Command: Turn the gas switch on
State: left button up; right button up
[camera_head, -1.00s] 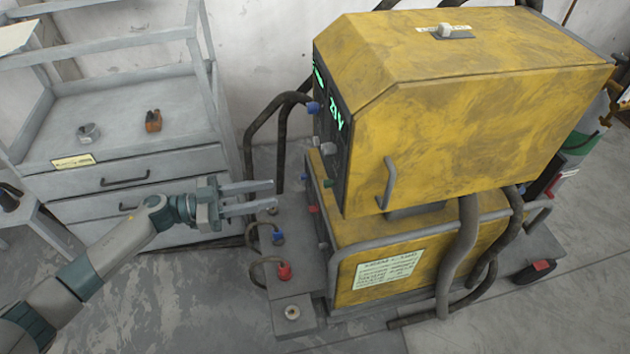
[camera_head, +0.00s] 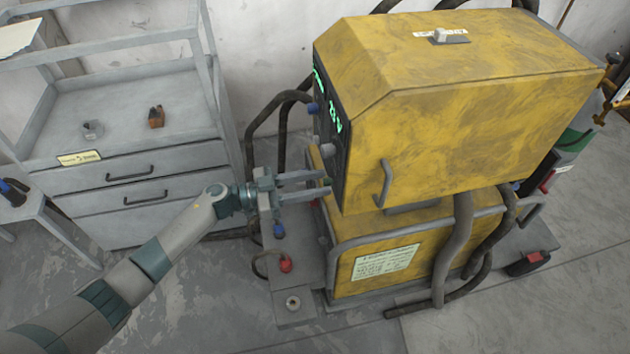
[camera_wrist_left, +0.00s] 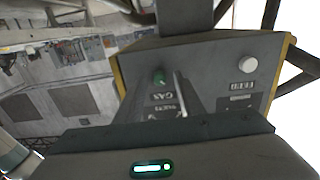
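The gas switch is a small green knob (camera_wrist_left: 158,77) on the dark front panel of the yellow machine (camera_head: 470,90). In the left wrist view its GAS label (camera_wrist_left: 163,97) appears upside down. My left gripper (camera_head: 325,181) is at the panel's lower part, its two fingers apart and pointing right, with the tips close to the green knob. Nothing is held. I cannot tell whether the fingers touch the knob. My right gripper is not in view.
A white FEED knob (camera_wrist_left: 247,64) sits beside the gas switch on the panel. Black hoses (camera_head: 262,125) curve behind my gripper. Blue and red connectors (camera_head: 285,265) are on the base below. A grey drawer cart (camera_head: 135,170) stands at the left.

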pick_arm(q)
grip_shut()
jog(key=shift+m, duration=0.3)
pick_arm(e)
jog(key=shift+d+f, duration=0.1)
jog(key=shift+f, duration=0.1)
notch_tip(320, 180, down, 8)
jog(key=b, duration=0.9)
pick_arm(q)
jog(key=shift+s+f+m+b, duration=0.1)
jog(key=shift+m+b, duration=0.75)
jog(key=shift+m, duration=7.95)
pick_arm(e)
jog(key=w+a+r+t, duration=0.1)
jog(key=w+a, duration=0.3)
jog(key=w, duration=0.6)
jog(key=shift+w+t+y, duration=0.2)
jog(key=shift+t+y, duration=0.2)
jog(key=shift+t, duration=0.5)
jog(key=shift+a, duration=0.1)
